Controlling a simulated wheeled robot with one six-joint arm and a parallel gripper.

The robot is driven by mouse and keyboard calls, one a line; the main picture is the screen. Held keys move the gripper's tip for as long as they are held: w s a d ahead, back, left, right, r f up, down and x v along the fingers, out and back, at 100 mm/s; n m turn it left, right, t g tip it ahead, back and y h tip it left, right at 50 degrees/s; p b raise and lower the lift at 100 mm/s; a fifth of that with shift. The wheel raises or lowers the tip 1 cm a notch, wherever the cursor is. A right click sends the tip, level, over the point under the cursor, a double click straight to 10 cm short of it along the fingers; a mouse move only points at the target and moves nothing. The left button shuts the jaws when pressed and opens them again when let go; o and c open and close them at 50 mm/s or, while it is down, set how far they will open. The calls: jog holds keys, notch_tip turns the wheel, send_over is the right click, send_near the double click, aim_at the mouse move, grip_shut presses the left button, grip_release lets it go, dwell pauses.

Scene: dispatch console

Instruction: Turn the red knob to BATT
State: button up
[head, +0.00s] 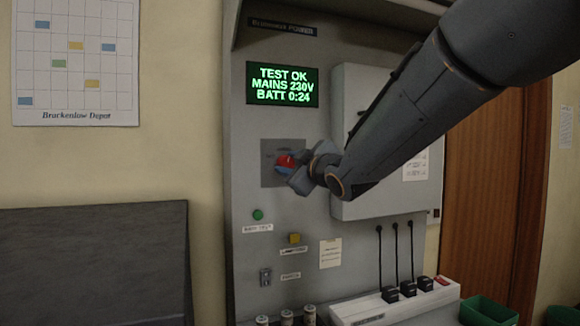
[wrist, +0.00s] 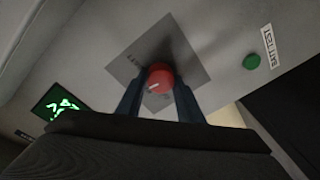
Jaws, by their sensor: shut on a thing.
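The red knob (head: 285,161) sits on a darker square plate (head: 269,178) on the grey console panel. It also shows in the wrist view (wrist: 159,78), with a pale pointer mark toward its lower left. My gripper (head: 287,167) is at the knob, and in the wrist view its two dark fingers (wrist: 160,92) stand on either side of it, shut on it. Lettering on the plate is too small and partly hidden to read, so I cannot tell which position the pointer marks. The green display (head: 283,85) reads TEST OK, MAINS 230V, BATT 0:24.
Below are a green button (head: 258,214), a yellow button (head: 294,238) and a small switch (head: 265,276). A grey cabinet (head: 350,120) stands out right of the knob, behind my arm. A white strip with black plugs (head: 395,305) is at the bottom. A dark seat back (head: 95,265) stands left.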

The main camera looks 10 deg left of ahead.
jog(key=m+b, duration=0.1)
jog(key=m, duration=0.4)
jog(key=shift+m, duration=0.3)
jog(key=shift+m+t+b, duration=0.6)
jog(key=shift+m+b, duration=0.15)
jog(key=shift+m, duration=1.45)
jog(key=o, duration=1.1)
jog(key=shift+c, duration=0.2)
jog(key=b+v, duration=0.2)
jog(key=v, duration=0.5)
jog(key=shift+s+d, duration=0.25)
jog(key=shift+s, duration=0.05)
